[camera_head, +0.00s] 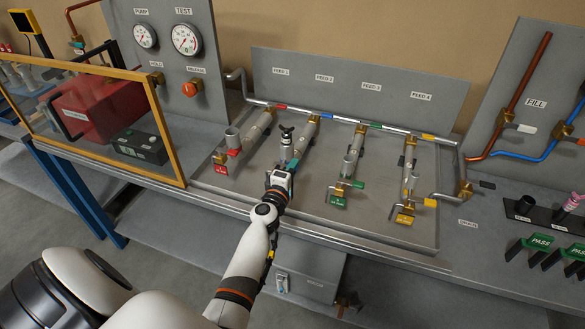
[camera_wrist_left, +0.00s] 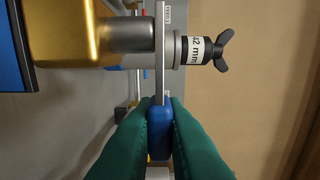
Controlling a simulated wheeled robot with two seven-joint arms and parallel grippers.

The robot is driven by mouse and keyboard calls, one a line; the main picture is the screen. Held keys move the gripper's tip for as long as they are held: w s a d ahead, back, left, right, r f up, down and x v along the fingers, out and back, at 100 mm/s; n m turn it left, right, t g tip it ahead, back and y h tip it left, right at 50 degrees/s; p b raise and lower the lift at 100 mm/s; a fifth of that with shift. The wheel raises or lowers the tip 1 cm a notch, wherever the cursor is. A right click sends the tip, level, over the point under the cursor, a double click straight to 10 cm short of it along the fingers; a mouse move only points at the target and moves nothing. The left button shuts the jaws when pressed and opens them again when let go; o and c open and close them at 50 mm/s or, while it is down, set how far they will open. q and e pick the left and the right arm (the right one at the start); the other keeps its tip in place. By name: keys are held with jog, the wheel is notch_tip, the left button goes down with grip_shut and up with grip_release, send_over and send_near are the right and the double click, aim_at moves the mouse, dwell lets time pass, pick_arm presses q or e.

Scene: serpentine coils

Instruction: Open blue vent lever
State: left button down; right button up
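The blue vent lever (camera_wrist_left: 160,116) has a blue grip at the end of a thin grey bar, seen in the left wrist view. Its bar runs up past a brass valve body (camera_wrist_left: 70,30). The green fingers of my left gripper (camera_wrist_left: 160,104) lie against both sides of the blue grip. In the head view my left gripper (camera_head: 279,180) is at the front end of the second coil tube (camera_head: 304,140) and hides the lever. A grey stub with a black wing-nut plug (camera_head: 286,133) stands just behind it. My right gripper is not in view.
A red lever (camera_head: 221,170) is to the left, a green lever (camera_head: 338,200) and a yellow lever (camera_head: 404,217) to the right. A framed clear panel (camera_head: 176,130) stands at the left. The tray floor (camera_head: 305,205) right of my gripper is clear.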

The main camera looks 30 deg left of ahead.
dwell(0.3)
pick_arm(q)
jog(key=h, duration=0.1)
jog(key=m+h+b, duration=0.1)
jog(key=s+m+h+b, duration=0.1)
jog(key=shift+f, duration=0.25)
jog(key=s+a+m+g+h+b, duration=0.1)
jog(key=m+g+h+b, duration=0.2)
jog(key=h+b, duration=0.3)
jog(key=s+a+m+g+h+b, duration=0.1)
jog(key=m+g+h+b, duration=0.3)
jog(key=b, duration=0.6)
jog(key=s+a+m+g+h+b, duration=0.1)
jog(key=s+m+g+h+b, duration=0.1)
jog(key=m+g+h+b, duration=0.2)
jog(key=shift+s+r+m+h+b, duration=0.1)
jog(key=shift+s+m+h+b, duration=0.05)
jog(key=shift+m+h+b, duration=0.75)
jog(key=shift+s+r+m+h+b, duration=0.1)
jog(key=shift+m+h+b, duration=0.7)
jog(key=shift+h+b, duration=0.2)
jog(key=c, duration=1.5)
grip_release()
